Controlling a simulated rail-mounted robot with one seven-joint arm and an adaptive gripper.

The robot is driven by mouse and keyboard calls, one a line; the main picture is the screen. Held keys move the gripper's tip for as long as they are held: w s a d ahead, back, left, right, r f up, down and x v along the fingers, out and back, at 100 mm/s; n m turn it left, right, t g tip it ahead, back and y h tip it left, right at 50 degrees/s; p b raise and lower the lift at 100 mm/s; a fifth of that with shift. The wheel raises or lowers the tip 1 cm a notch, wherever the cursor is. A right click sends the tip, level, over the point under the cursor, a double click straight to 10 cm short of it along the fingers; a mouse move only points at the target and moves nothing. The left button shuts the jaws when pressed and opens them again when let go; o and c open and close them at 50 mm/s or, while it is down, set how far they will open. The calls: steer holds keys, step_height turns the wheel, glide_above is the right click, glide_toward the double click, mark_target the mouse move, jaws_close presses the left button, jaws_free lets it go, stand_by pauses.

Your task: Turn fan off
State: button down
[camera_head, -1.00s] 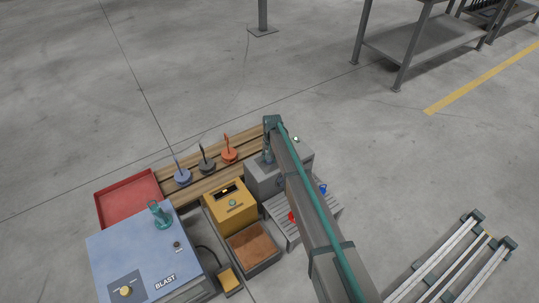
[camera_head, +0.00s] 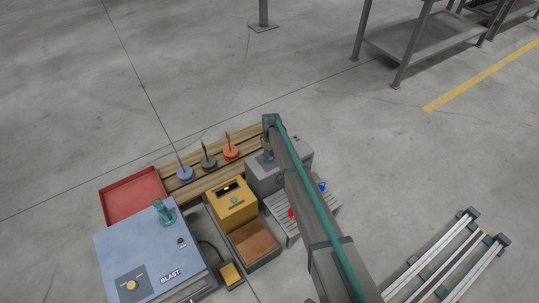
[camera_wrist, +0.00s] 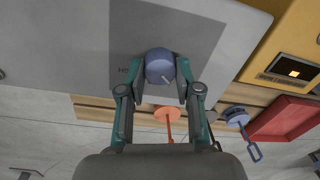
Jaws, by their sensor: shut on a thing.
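The grey box (camera_head: 258,180) stands at the end of the slatted wood in the head view, partly behind my arm. The wrist view shows its grey face with a darker plate (camera_wrist: 205,30) and a round blue-grey knob (camera_wrist: 159,62) with a pale pointer line. My gripper (camera_wrist: 160,76) has its teal fingers on both sides of the knob and is shut on it. A label beside the knob is mostly hidden by the left finger. In the head view my gripper (camera_head: 267,151) is small and partly hidden at the box.
A yellow box (camera_head: 232,208) stands just left of the grey box. Orange, dark and blue hooked discs (camera_head: 231,153) sit on the slats (camera_head: 205,187). A red tray (camera_head: 130,190) and a blue BLAST machine (camera_head: 140,245) are further left. Open floor lies beyond.

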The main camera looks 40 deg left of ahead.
mark_target(270, 156)
steer(key=shift+n, duration=1.1)
steer(key=c, duration=0.8)
jaws_free()
steer(key=r, duration=1.2)
steer(key=shift+w, duration=0.3)
steer(key=shift+a, duration=0.1)
